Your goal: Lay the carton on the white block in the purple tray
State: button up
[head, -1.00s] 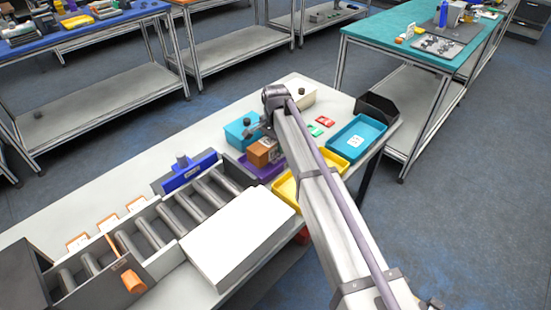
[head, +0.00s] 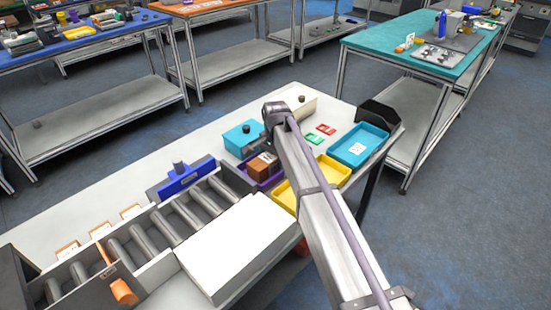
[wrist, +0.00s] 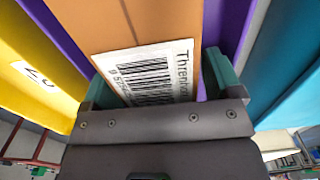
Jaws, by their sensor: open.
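The brown carton (head: 261,170) is in the purple tray (head: 247,177), with a pale label on its top. In the wrist view the carton (wrist: 131,22) shows a barcode label, and purple tray walls (wrist: 229,24) show on both sides. My gripper (wrist: 160,80) is open, with one teal finger on each side of the carton's labelled end; whether either touches it I cannot tell. In the head view my arm hides the fingers. The large white block (head: 236,248) stands beside the rollers with its top bare.
Yellow (head: 334,169) and blue (head: 358,146) trays stand right of the purple tray, and a teal box (head: 240,138) behind it. A blue scanner-like device (head: 187,177) stands by the rollers (head: 172,225). Red and green cards (head: 318,134) lie behind the yellow tray.

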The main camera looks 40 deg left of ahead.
jog(key=shift+r, duration=0.15)
notch_tip(320, 180, up, 12)
jog(key=p, duration=1.2)
jog(key=w+d, duration=0.3)
jog(key=d, duration=3.6)
jog(key=s+d, duration=0.6)
jog(key=d, duration=0.5)
jog(key=s+d+n, duration=0.1)
jog(key=s+d, duration=0.5)
jog(key=d, duration=0.6)
jog(key=shift+d, duration=0.15)
